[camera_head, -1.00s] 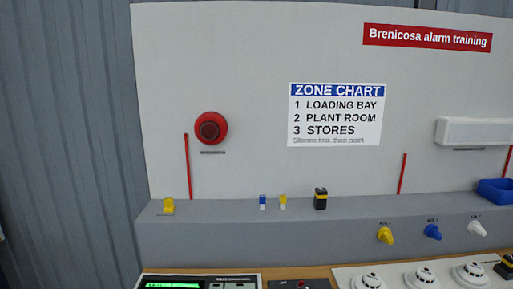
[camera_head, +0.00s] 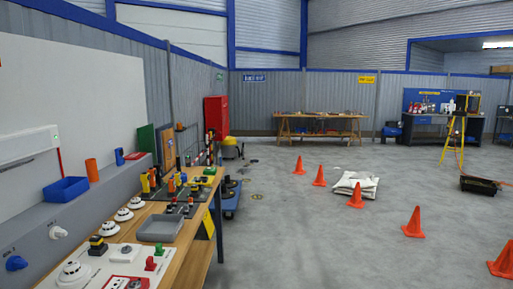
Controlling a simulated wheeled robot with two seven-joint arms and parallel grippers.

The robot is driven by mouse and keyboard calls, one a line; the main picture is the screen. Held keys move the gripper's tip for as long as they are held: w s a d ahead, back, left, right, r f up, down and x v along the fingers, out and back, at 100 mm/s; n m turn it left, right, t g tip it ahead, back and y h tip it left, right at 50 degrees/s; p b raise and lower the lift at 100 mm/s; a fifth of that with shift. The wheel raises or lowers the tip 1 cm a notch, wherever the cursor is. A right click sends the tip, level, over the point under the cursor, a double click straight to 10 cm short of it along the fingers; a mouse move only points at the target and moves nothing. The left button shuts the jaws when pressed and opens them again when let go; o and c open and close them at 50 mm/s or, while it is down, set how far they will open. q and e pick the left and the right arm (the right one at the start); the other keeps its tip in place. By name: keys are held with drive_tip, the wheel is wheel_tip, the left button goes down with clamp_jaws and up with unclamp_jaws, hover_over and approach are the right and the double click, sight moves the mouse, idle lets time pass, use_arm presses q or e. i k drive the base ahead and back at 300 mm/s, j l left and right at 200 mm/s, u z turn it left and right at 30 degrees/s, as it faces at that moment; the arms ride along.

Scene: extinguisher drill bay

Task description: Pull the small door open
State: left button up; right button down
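I cannot make out for certain which thing is the small door. A tall red cabinet (camera_head: 216,117) stands against the far wall beyond the bench; whether its front is open or shut is too small to tell. A green upright panel (camera_head: 146,141) and a brown upright panel (camera_head: 168,148) stand at the back of the bench, and I cannot tell whether either is a door. Neither of my grippers shows in the head view.
A wooden bench (camera_head: 183,252) with detectors and a grey tray (camera_head: 160,229) runs along the left. A blue bin (camera_head: 66,190) sits on the grey ledge. Several orange cones (camera_head: 414,223) and white sacks (camera_head: 356,184) stand on the floor.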

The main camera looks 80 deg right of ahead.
sight(168, 136)
drive_tip(key=z, duration=1.9)
drive_tip(key=i+l+z, duration=0.1)
drive_tip(key=z, duration=0.15)
drive_tip(key=i+l+z, duration=0.35)
drive_tip(key=i, duration=0.55)
drive_tip(key=i+j+z, duration=0.1)
drive_tip(key=i+z, duration=0.2)
drive_tip(key=i, duration=0.55)
drive_tip(key=i+u, duration=0.15)
drive_tip(key=i, duration=0.55)
drive_tip(key=i+l+u, duration=0.15)
drive_tip(key=i, duration=0.5)
drive_tip(key=i+l+u, duration=0.15)
drive_tip(key=i+u, duration=0.15)
drive_tip(key=u, duration=0.15)
drive_tip(key=i+l+u, duration=0.25)
drive_tip(key=u, duration=0.25)
drive_tip(key=i+l+u, duration=0.3)
drive_tip(key=u, duration=0.15)
drive_tip(key=i+l+u, duration=0.15)
drive_tip(key=l+u, duration=0.35)
drive_tip(key=i+l+u, duration=0.2)
drive_tip(key=l+u, duration=0.15)
drive_tip(key=i+l+u, duration=0.15)
drive_tip(key=l+u, duration=0.2)
drive_tip(key=i+l+u, duration=0.15)
drive_tip(key=l+u, duration=0.6)
drive_tip(key=l, duration=0.1)
